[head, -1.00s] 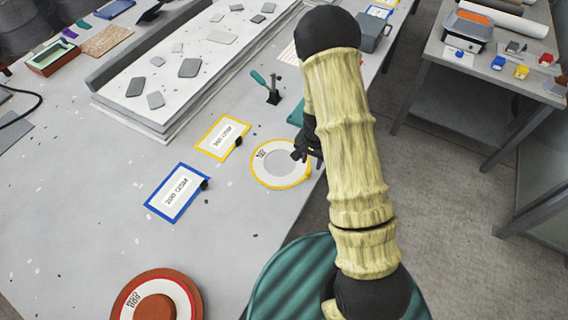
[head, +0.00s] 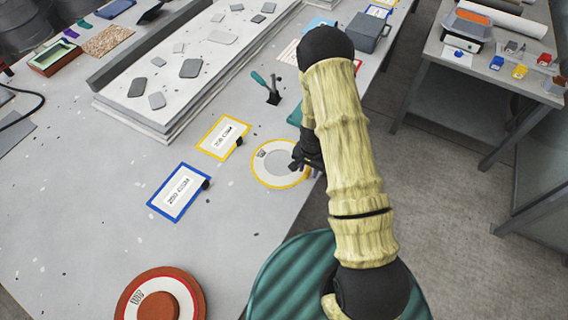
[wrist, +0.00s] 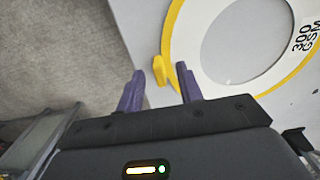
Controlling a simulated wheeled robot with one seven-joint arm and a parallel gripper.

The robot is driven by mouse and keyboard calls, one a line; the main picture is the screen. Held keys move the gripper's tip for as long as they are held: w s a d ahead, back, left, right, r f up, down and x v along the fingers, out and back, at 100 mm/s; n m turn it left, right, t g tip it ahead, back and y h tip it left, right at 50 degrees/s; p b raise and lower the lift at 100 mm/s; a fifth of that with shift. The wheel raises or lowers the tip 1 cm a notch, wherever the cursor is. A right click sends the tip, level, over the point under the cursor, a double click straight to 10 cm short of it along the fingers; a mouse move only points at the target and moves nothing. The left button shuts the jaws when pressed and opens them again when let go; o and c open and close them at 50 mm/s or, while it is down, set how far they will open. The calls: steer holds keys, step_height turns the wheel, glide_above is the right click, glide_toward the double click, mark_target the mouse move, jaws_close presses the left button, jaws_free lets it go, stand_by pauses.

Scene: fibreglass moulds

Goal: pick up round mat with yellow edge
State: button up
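The round mat with the yellow edge (head: 268,166) lies flat on the grey table, near its right edge. It is white with a grey centre and black lettering. The wrist view shows the mat (wrist: 190,52) at upper right, with a yellow tab (wrist: 159,70) sticking out from its rim. My gripper (head: 301,163) is at the mat's right side. In the wrist view my gripper (wrist: 160,80) is open, its two purple fingers apart with the tab at the gap between their tips. I cannot tell whether the fingers touch the tab.
Yellow-framed (head: 207,147) and blue-framed (head: 158,204) cards lie left of the mat. A red-brown disc (head: 196,288) sits at the front. A green-handled tool (head: 259,79) stands behind the mat. Floor (wrist: 60,45) lies beyond the table edge.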

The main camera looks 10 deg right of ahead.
jaws_close()
steer(key=shift+r, duration=0.1)
step_height(320, 180, up, 10)
steer(key=b, duration=0.2)
stand_by(0.6)
stand_by(0.4)
